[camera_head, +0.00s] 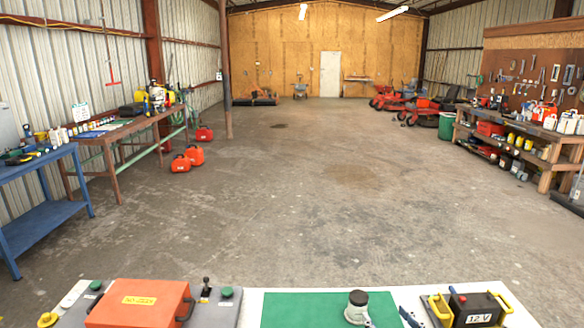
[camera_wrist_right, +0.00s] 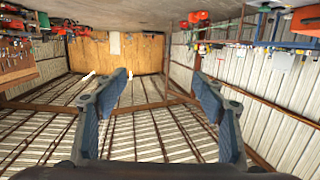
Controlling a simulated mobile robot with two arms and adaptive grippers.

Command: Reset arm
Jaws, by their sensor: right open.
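My right gripper (camera_wrist_right: 160,82) shows in the right wrist view. Its two dark blue-grey fingers stand wide apart with nothing between them. Behind them the barn appears upside down, with the roof ribs low in the picture and the wooden end wall beyond the fingertips. The gripper touches nothing that I can see. I cannot make out either gripper in the head view, and my left gripper shows in neither view.
A near work surface holds an orange box (camera_head: 140,304), a green mat (camera_head: 310,310), a grey capped object (camera_head: 358,308) and a 12 V battery (camera_head: 476,308). Benches line both sides. Red fuel cans (camera_head: 190,157) stand on the left floor. The middle floor is clear.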

